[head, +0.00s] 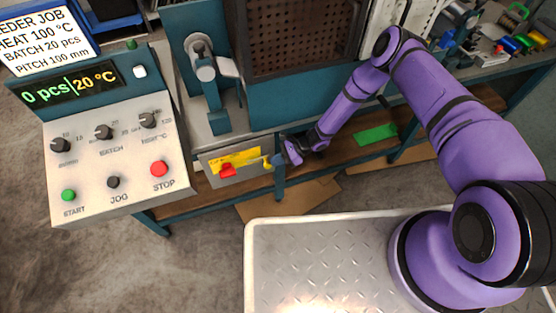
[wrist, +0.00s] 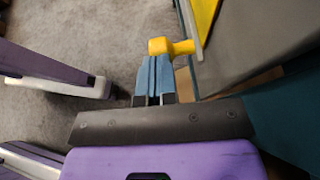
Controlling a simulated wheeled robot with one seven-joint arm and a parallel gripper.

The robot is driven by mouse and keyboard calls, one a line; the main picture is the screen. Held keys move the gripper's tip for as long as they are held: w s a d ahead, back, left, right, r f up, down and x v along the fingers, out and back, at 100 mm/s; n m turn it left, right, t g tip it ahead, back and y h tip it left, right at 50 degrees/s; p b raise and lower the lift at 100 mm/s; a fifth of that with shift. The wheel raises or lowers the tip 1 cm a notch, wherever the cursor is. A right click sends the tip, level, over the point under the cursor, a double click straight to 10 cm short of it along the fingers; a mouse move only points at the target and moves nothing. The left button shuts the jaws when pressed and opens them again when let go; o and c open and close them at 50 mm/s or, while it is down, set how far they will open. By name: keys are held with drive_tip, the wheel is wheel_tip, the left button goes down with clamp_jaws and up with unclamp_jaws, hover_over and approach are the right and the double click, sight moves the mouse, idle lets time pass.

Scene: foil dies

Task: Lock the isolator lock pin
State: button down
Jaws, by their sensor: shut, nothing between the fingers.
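The isolator is a yellow plate (head: 236,158) with a red handle (head: 227,170), low on the front of the machine bench in the head view. A yellow knob, which looks like the lock pin (head: 267,162), sticks out at the plate's right side. In the wrist view the lock pin (wrist: 172,46) has a round head and a stem running to the panel edge. My gripper (head: 277,160) is just right of the pin. In the wrist view its blue fingertips (wrist: 153,60) are together and empty, right at the pin's head; whether they touch it I cannot tell.
A control box (head: 110,150) with knobs and buttons stands left of the isolator. The bench's teal frame (wrist: 250,85) runs close along the right of my gripper in the wrist view. Open grey floor (wrist: 80,30) lies to the left. A green sheet (head: 376,134) lies on the lower shelf.

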sight(265, 165)
drive_tip(key=a, duration=0.2)
drive_tip(key=s+a, duration=0.1)
drive_tip(key=a, duration=0.1)
drive_tip(key=shift+s+a, duration=0.2)
drive_tip(key=shift+r, duration=0.1)
drive_tip(key=v, duration=1.4)
drive_tip(key=shift+d, duration=0.2)
